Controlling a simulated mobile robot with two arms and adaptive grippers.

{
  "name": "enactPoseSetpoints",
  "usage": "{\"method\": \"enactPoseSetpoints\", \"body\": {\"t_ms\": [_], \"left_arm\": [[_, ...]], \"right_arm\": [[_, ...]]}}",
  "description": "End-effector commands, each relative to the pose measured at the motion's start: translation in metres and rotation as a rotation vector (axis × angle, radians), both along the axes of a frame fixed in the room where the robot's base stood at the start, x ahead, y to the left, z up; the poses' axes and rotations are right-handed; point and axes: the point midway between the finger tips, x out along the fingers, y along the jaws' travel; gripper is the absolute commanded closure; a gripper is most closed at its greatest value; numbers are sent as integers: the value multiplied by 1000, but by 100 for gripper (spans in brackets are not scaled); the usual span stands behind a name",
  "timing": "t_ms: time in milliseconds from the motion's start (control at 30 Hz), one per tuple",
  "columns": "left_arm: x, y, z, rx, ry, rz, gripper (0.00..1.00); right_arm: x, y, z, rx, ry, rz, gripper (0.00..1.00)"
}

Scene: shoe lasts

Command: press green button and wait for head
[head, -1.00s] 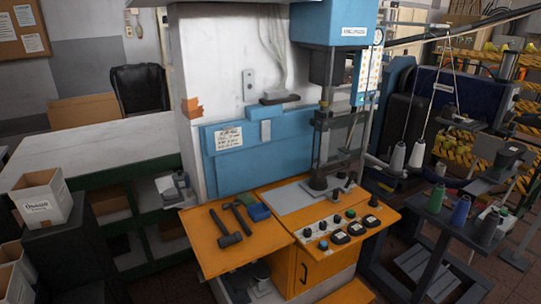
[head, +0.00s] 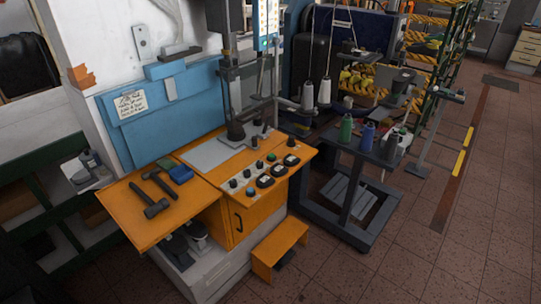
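The orange control panel (head: 293,159) of the press machine carries several small knobs and buttons, mostly dark. One small button (head: 271,157) near the panel's middle looks green, but it is too small to be sure. The press head (head: 235,130) is a dark vertical ram with a wide foot, standing over the grey plate (head: 207,154) behind the controls. Whether it is moving cannot be told. Neither of my grippers is in view.
A hammer (head: 154,208) and other tools lie on the orange side shelf. A small orange step (head: 280,247) stands on the floor before the cabinet. A dark stand with thread spools (head: 367,137) is to the right. The tiled floor (head: 450,245) at right is clear.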

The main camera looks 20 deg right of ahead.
Motion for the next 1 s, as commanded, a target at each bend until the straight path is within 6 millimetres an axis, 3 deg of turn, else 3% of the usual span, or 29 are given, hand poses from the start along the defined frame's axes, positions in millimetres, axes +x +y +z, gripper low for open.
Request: {"method": "enactPoseSetpoints", "body": {"t_ms": [300, 433, 467, 1000], "left_arm": [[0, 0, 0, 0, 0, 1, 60], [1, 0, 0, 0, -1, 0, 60], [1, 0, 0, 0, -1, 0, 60], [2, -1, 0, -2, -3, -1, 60]], "right_arm": [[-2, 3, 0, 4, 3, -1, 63], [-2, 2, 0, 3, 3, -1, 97], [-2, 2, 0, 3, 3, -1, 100], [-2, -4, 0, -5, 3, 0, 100]]}}
